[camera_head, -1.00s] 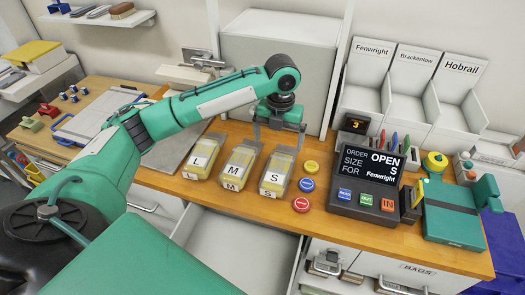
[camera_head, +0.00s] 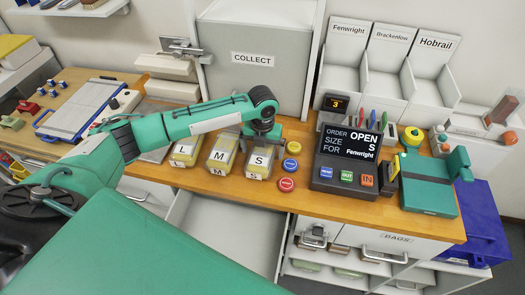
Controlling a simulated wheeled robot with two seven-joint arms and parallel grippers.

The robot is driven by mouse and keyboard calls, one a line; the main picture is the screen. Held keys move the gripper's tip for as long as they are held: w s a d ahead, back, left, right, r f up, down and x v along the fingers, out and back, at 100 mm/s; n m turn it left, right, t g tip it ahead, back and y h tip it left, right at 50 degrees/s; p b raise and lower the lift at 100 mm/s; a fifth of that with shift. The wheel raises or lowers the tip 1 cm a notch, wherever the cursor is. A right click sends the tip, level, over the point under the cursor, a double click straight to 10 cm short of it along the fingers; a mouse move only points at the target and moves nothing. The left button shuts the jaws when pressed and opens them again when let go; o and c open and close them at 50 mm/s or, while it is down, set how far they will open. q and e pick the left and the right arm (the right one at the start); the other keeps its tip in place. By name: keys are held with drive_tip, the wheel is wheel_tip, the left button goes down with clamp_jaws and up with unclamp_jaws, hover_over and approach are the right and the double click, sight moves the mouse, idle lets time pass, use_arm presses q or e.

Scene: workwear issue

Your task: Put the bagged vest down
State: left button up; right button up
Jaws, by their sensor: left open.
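Three bagged vests in clear bags with yellow contents lie in a row on the wooden counter (camera_head: 330,205). They are marked L (camera_head: 185,150), M (camera_head: 221,155) and S (camera_head: 260,160). My left gripper (camera_head: 261,140) is open, its fingers pointing down at the far end of the S bag. The fingertips are close to that bag; I cannot tell whether they touch it. My right gripper is not in view. The order screen (camera_head: 348,144) reads OPEN, size S, for Fenwright.
Red, blue and yellow discs (camera_head: 287,184) lie right of the bags. A grey cabinet marked COLLECT (camera_head: 253,59) stands behind. Bins labelled Fenwright (camera_head: 345,70), Brackenlow and Hobrail are at the back right. A teal device (camera_head: 428,185) sits at the right. A drawer (camera_head: 235,235) is open below.

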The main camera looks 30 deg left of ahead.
use_arm(q)
drive_tip(key=shift+f, duration=0.55)
drive_tip(key=c, duration=1.2)
